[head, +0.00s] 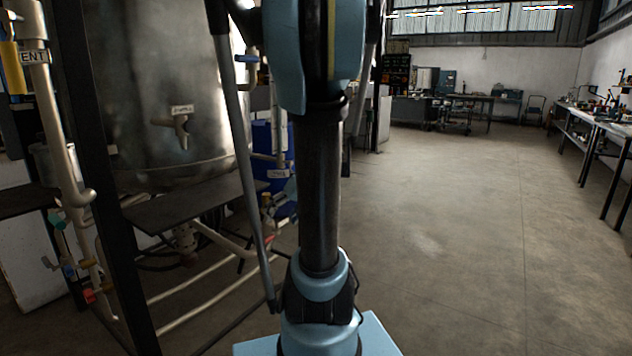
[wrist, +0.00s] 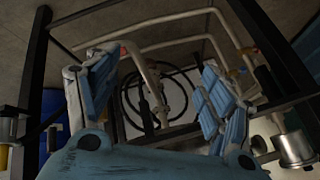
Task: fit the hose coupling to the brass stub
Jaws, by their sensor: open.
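My gripper (wrist: 156,82) is open, its two blue pads spread wide with nothing held between them in the wrist view. Beyond the pads, apart from them, a black hose (wrist: 128,96) hangs in loops among pale pipes. I cannot make out the hose's coupling in either view. In the head view a small brass-coloured fitting (head: 266,201) shows on the pipework right of the tank; I cannot tell whether it is the stub. My arm's upright links cover the middle of the head view.
A large steel tank (head: 170,95) with a tap stands at left, behind a black frame post (head: 115,200). Pale pipes (head: 215,290) run low beneath it. A blue drum (head: 270,142) stands behind. The floor at right is clear up to a workbench (head: 607,122).

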